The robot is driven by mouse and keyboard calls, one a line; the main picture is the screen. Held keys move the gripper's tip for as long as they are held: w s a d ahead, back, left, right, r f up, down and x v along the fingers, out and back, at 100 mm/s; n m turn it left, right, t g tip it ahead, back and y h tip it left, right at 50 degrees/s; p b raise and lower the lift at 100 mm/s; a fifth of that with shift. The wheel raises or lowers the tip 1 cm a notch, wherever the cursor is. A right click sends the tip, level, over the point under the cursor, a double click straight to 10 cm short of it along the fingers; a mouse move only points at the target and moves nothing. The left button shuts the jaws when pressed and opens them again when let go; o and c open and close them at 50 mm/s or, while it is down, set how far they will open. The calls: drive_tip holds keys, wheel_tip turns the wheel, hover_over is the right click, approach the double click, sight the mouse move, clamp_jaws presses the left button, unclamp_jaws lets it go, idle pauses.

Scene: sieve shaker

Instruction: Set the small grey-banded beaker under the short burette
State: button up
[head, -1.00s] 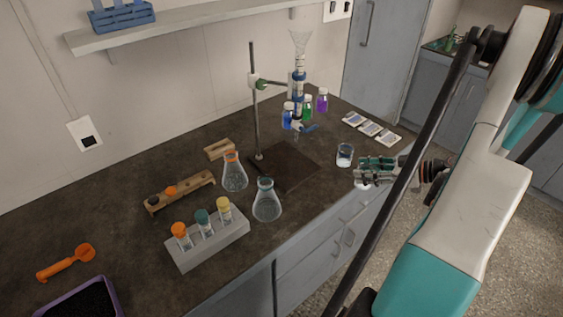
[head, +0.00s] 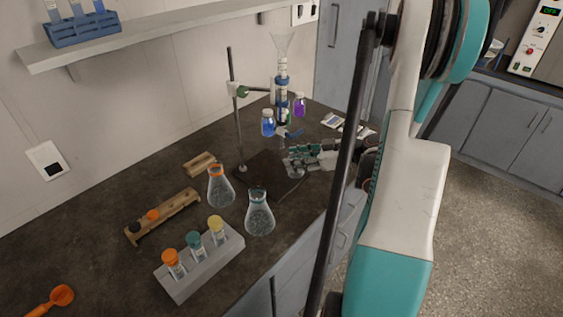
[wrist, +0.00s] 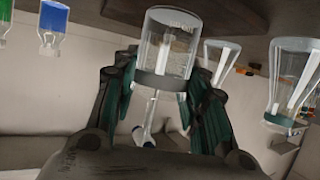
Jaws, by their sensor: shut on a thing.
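My gripper (head: 298,160) is shut on the small grey-banded beaker (wrist: 167,45), which stays between the fingers in the wrist view, its picture upside down. In the head view the beaker (head: 296,172) is low over the right part of the dark stand base (head: 262,188); I cannot tell whether it touches. The burette (head: 281,85), with a funnel top and blue parts, is clamped to the stand rod (head: 236,110). Its stopcock (head: 290,133) is above and slightly left of the beaker. The burette's lower end (wrist: 148,120) shows beyond the beaker's rim in the wrist view.
An orange-banded flask (head: 220,187) and a dark-banded flask (head: 259,213) stand left of and in front of the base. Blue (head: 267,123) and purple (head: 299,105) bottles stand behind. A grey tube rack (head: 200,262) is at front left.

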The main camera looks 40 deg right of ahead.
drive_tip(key=shift+w+a, duration=0.4)
drive_tip(key=shift+w, duration=0.35)
drive_tip(key=b+x, duration=0.1)
drive_tip(key=x, duration=0.2)
drive_tip(key=shift+w+a+f+b, duration=0.15)
drive_tip(key=shift+w+f+b, duration=0.1)
drive_tip(key=shift+b, duration=0.15)
drive_tip(key=shift+r, duration=0.1)
drive_tip(key=o, duration=1.1)
drive_tip(key=shift+c, duration=0.2)
